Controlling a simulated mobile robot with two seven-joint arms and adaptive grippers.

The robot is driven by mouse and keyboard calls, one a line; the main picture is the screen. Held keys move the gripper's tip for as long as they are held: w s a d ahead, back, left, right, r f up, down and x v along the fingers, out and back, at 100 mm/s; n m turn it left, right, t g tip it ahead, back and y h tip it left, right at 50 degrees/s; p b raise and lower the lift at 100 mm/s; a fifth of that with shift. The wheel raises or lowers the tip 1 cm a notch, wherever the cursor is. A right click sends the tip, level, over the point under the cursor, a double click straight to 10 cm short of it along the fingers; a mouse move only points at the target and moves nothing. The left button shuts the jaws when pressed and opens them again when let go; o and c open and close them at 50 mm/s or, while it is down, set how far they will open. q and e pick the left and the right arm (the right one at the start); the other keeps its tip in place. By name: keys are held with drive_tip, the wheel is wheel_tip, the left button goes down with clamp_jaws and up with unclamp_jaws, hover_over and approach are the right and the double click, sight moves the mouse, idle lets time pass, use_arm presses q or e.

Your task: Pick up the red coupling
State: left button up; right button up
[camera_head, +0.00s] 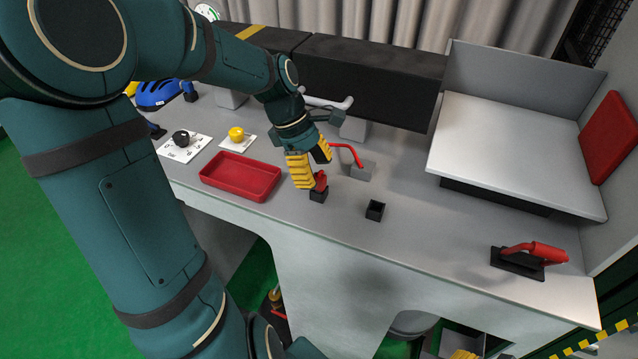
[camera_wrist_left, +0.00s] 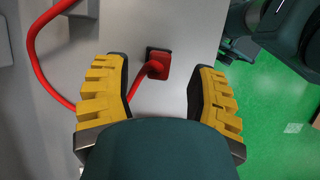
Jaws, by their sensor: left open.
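The red coupling (camera_head: 320,181) stands at a small black socket (camera_head: 318,195) on the grey bench, near its front edge. A red hose (camera_head: 347,148) runs from it to a grey block. My left gripper (camera_head: 313,168) is open and points down over the coupling, its fingers partly hiding it. In the left wrist view the coupling (camera_wrist_left: 157,68) lies between the two spread yellow fingers, around the level of their tips, with a gap on each side. A yellow ribbed piece (camera_head: 463,354) at the bottom edge looks like part of my right gripper; its jaws cannot be made out.
An empty black socket (camera_head: 375,210) stands right of the coupling. A red tray (camera_head: 240,176) lies left of it. A grey block (camera_head: 362,169) stands behind. A red-handled tool (camera_head: 535,253) on a black base sits at the right.

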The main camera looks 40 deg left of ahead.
sight(319, 186)
use_arm(q)
drive_tip(key=shift+x, duration=1.4)
drive_tip(key=shift+c, duration=0.4)
drive_tip(key=c, duration=0.9)
drive_tip(key=shift+o, duration=0.2)
drive_tip(key=shift+r, duration=0.1)
